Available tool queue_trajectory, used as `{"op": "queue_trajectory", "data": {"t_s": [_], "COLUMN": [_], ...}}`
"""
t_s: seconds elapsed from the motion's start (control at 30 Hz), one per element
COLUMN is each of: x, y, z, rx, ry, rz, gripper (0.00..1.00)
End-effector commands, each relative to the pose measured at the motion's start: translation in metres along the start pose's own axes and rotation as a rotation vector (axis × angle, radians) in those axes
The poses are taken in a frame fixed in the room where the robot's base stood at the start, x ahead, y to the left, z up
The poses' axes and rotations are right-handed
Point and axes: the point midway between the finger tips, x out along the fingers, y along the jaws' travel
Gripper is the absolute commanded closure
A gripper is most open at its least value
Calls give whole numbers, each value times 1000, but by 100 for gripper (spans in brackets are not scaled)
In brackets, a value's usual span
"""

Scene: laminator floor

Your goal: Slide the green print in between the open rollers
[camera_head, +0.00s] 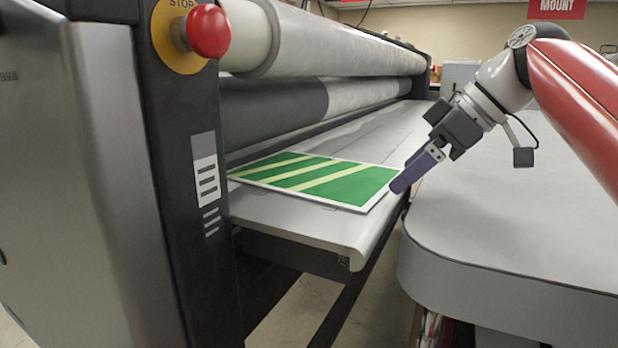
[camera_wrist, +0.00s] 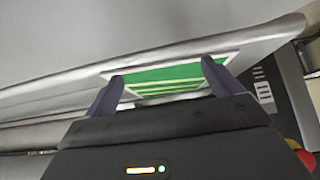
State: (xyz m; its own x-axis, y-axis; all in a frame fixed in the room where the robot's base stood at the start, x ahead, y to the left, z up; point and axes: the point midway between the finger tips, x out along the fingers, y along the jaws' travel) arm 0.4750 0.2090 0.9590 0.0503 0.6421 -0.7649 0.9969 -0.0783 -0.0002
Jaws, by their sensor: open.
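The green print (camera_head: 318,178) is a flat sheet with pale yellow stripes and a white border. It lies on the laminator's grey feed table (camera_head: 290,220), with its far edge close to the rollers. The upper roller (camera_head: 320,45) is pale and the lower roller (camera_head: 285,108) is dark and grey. My gripper (camera_head: 398,188) is at the right edge of the print, tilted down, its fingers open. In the wrist view the print (camera_wrist: 165,80) shows between and beyond the two open fingertips (camera_wrist: 160,82). I cannot tell whether the fingers touch it.
A red stop button (camera_head: 208,31) on a yellow disc sits on the dark side frame (camera_head: 190,130) at left. A grey rounded table (camera_head: 510,215) stands at right, with a narrow gap between it and the feed table. The feed table is clear beyond the print.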

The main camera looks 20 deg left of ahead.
Motion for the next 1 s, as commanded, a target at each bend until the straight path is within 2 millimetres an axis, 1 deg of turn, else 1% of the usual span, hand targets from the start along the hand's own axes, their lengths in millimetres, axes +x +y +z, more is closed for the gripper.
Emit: {"op": "queue_trajectory", "data": {"t_s": [0.4,1.0], "x": [7,7], "y": [0,0], "z": [6,6], "rx": [0,0], "ry": [0,0], "rz": [0,0], "gripper": [9,9]}}
